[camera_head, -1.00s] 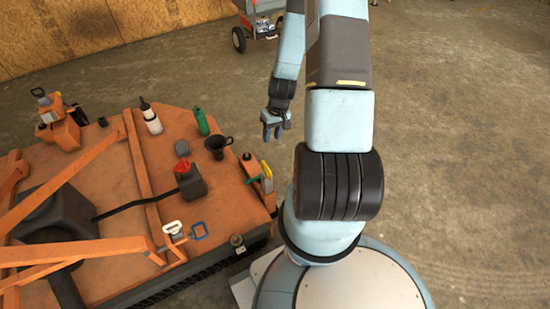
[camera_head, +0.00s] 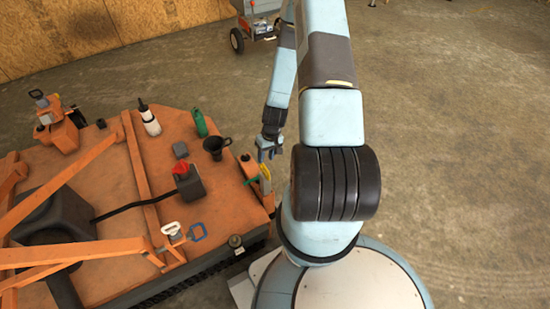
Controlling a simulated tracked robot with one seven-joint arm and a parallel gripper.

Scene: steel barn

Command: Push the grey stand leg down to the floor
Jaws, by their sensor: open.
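I cannot clearly make out the grey stand leg in this view. At the right edge of the orange deck (camera_head: 225,185) is a small upright bracket (camera_head: 265,178) with a pale yellow face and a green handle (camera_head: 252,181). Its lower part is hard to tell from here. My gripper (camera_head: 268,157) is open, pointing down, just above and behind the bracket. I see nothing between its fingers. Whether the fingers touch the bracket cannot be told.
Orange bars cross the left side. The concrete floor (camera_head: 450,150) at right is clear.

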